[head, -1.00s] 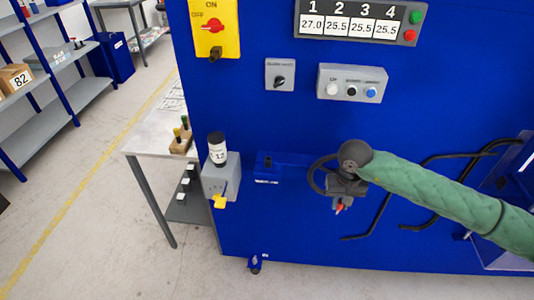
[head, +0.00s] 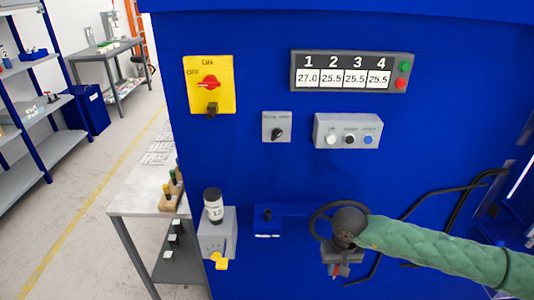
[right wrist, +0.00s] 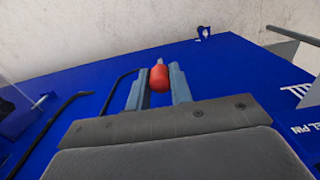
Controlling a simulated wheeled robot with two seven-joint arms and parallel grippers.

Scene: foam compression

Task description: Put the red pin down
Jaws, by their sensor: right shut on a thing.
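The red pin (right wrist: 160,77) is held between the two fingers of my right gripper (right wrist: 158,88) in the right wrist view, with its grey metal tip pointing away from the palm. In the head view my right gripper (head: 340,270) hangs low in front of the blue machine, with a little of the red pin (head: 336,270) showing below the wrist. The pin looks clear of the machine's surfaces, but its exact distance from them I cannot tell. My left gripper is not in view.
The blue machine (head: 260,170) carries a yellow switch plate (head: 225,92), a display (head: 300,85) and a button box (head: 326,138). A grey box (head: 209,236) with a yellow part and a small blue ledge (head: 294,212) sit left of my gripper. Black cables (head: 420,207) lie at the right.

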